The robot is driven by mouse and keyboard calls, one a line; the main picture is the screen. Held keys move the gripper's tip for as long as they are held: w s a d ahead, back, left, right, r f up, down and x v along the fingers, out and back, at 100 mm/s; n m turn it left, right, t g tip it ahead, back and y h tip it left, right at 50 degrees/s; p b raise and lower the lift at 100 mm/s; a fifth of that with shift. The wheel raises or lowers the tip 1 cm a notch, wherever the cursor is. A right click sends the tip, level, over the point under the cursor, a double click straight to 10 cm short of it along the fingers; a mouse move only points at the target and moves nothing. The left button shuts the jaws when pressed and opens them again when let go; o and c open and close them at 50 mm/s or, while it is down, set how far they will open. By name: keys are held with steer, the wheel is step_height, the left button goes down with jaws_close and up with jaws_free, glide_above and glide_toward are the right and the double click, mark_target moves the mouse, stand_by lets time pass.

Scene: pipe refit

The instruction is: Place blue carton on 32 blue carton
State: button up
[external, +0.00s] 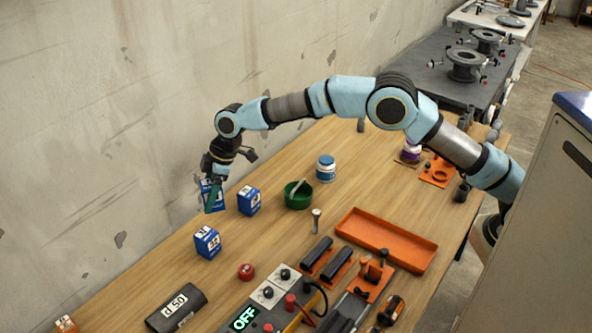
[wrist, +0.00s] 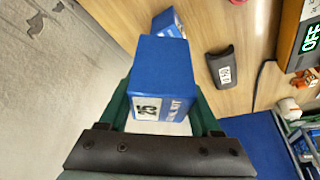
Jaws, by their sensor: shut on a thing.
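My gripper (external: 212,196) is shut on a blue carton (external: 206,187) near the table's wall side. In the wrist view the held blue carton (wrist: 162,75) sits between the green fingers, with a white number label that seems to read 25. A second blue carton (external: 249,201) stands on the table just right of my gripper. A third blue carton (external: 207,243) stands nearer the front, below my gripper in the external view. Another blue carton shows partly behind the held one in the wrist view (wrist: 168,22). The labels in the external view are too small to read surely.
A green bowl (external: 298,200) and a blue-and-white jar (external: 326,168) stand to the right. A red round thing (external: 246,271) and a dark labelled block (external: 176,307) lie nearer the front. An orange tray (external: 388,240) is at right. The wall (external: 90,130) runs close along the left.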

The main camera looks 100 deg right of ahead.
steer(key=w+a+r+m, duration=0.2)
steer(key=w, duration=0.1)
steer(key=p, duration=0.3)
glide_toward(196, 234)
steer(key=shift+h, duration=0.4)
steer(key=x, duration=0.3)
steer(key=a+x, duration=0.1)
steer(key=x, duration=0.1)
steer(key=shift+w, duration=0.25)
steer(key=shift+d+f, duration=0.1)
steer(key=shift+f, duration=0.2)
steer(key=shift+f+b, duration=0.2)
steer(key=shift+b, duration=0.15)
steer(key=o, duration=1.4)
steer(key=shift+c, duration=0.2)
steer(key=shift+r, duration=0.1)
